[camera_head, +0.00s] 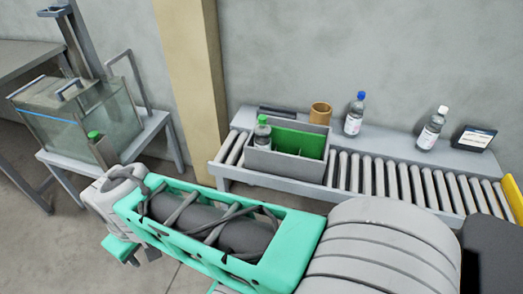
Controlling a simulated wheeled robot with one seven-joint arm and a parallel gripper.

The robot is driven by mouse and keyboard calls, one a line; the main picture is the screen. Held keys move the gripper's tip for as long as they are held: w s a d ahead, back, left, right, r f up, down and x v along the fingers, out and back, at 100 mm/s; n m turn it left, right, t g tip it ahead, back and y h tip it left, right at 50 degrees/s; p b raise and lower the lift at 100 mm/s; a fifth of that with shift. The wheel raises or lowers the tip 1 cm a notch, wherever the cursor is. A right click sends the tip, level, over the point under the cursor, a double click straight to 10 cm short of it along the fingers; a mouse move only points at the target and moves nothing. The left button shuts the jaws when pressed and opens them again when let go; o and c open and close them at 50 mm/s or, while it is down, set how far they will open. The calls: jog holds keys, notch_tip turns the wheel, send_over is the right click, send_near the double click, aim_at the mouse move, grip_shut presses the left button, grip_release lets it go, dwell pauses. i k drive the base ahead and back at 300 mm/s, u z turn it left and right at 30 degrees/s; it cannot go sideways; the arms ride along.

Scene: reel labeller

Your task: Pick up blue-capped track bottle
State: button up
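The blue-capped bottle (354,118) stands upright on the flat grey ledge behind the roller track. It is clear-grey with a white label, and nothing touches it. My arm crosses the lower part of the view from the right, and its wrist end (115,195) is at the left, in front of the glass tank. The wrist is far to the left of the blue-capped bottle and nearer to the camera. I cannot make out the gripper's fingertips, nor whether they hold anything.
A grey box (285,162) with green dividers sits on the roller track (400,182), with a green-capped bottle (262,133) in it. A brown cup (320,113), a white-capped bottle (432,129) and a small screen (474,138) flank the blue-capped one. A glass tank (60,120) stands left.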

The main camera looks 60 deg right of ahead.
aim_at(354, 119)
jog(key=z, duration=2.85)
